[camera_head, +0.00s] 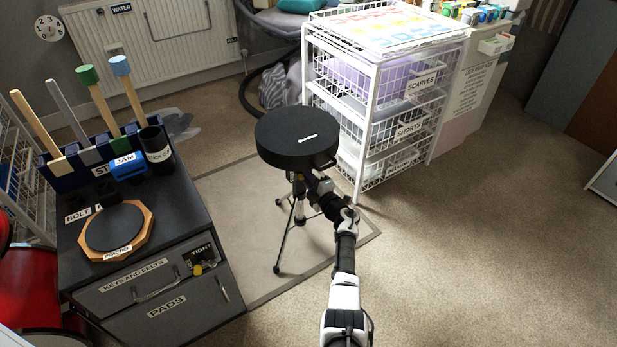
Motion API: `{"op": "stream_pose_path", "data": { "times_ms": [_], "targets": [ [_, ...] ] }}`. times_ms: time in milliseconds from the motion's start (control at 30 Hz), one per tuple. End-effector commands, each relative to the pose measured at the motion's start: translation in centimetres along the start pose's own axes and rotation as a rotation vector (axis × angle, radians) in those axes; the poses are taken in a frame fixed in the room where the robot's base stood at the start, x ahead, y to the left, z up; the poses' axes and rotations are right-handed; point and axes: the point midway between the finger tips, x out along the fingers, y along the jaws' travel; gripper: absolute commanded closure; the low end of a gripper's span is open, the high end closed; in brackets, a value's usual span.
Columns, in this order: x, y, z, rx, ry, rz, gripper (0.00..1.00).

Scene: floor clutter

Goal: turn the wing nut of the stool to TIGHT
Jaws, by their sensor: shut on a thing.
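The stool (297,138) has a round black seat with a small white mark on top. It stands upright on thin tripod legs (292,235) in the middle of the view. My gripper (311,181) reaches in from the front right, just under the seat at the top of the stem. It is shut on the wing nut there, which is small and mostly hidden by the fingers and the seat. I cannot make out which way the nut is turned.
The dark cabinet (185,215) bears a practice pad (116,228), a black cup (157,150) and a rack of mallets. White wire drawers (368,115) stand close behind the stool at right. Carpet at right is clear; a mat (235,195) lies under the stool.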

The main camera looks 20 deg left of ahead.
Motion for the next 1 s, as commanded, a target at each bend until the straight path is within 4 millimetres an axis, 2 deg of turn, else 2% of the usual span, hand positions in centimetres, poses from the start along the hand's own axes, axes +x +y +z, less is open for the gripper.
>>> {"op": "stream_pose_path", "data": {
  "times_ms": [1000],
  "targets": [
    [0.09, 0.18, -0.09, 0.955, 0.001, -0.001, 1.00]
  ]
}}
